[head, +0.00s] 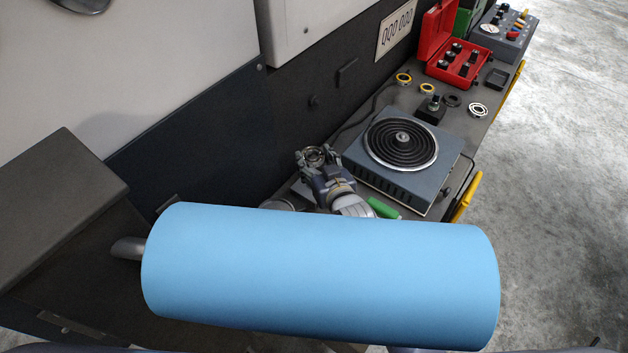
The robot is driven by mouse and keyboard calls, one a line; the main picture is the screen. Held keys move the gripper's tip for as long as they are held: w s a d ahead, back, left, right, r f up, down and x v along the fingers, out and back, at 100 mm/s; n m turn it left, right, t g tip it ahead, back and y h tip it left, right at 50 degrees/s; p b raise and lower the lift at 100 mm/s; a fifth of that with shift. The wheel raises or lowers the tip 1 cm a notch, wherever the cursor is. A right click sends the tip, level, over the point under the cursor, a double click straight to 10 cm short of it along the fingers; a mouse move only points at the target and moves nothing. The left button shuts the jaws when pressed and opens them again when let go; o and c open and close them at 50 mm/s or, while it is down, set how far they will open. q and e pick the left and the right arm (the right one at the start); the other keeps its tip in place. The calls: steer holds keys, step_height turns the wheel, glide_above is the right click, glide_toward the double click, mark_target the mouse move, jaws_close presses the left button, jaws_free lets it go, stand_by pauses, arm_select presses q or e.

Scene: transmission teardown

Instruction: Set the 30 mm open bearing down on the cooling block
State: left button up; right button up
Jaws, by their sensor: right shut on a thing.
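My right gripper (313,165) is shut on a small metallic ring, the open bearing (315,155), held at its fingertips over the back left part of the bench, left of the hot plate. The fingers cover part of the ring, and I cannot tell its height above the surface. I cannot identify the cooling block for certain. A small black block (429,114) with a knob-like piece on top stands behind the hot plate. My left gripper is not in view.
The hot plate (370,174) with a coiled top is beside my right gripper. Several rings, including a silver bearing (478,110), lie beyond it near an open red case (436,34). A green object (383,208) lies in front. A large blue cylinder hides the near bench.

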step_height(320, 180, down, 5)
steer(key=shift+f, duration=0.1)
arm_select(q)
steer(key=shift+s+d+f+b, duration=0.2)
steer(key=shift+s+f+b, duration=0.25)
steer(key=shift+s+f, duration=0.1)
arm_select(e)
steer(key=shift+f, duration=1.8)
steer(key=shift+f, duration=0.15)
steer(key=o, duration=0.9)
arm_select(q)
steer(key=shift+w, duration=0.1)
